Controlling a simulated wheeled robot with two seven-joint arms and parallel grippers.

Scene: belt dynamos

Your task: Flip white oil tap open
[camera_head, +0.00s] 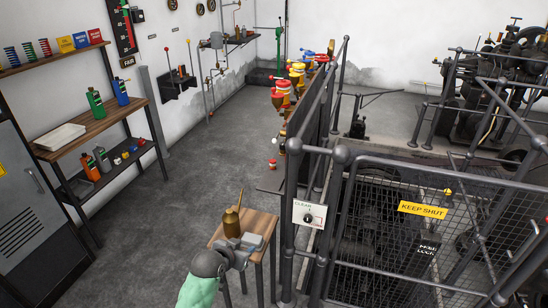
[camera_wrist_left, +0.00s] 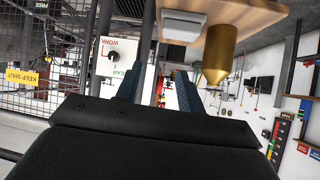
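A row of brass oilers with red and yellow bodies (camera_head: 284,87) runs along the dark panel behind the railing. A small white knob (camera_head: 274,141) shows at the near end of this row; it may be the white tap's handle, but it is too small to tell its position. My left gripper (camera_head: 246,243) is in front of the small wooden table, well short of the row. In the left wrist view its two fingers (camera_wrist_left: 157,88) stand apart with nothing held between them. My right gripper is not in view.
A brass oil can (camera_head: 232,222) stands on the small wooden table (camera_head: 262,222) beside my left gripper. A dial sign (camera_head: 309,216) and a mesh gate with a "KEEP SHUT" sign (camera_head: 422,210) are right. Shelves (camera_head: 85,138) line the left wall. The floor between is clear.

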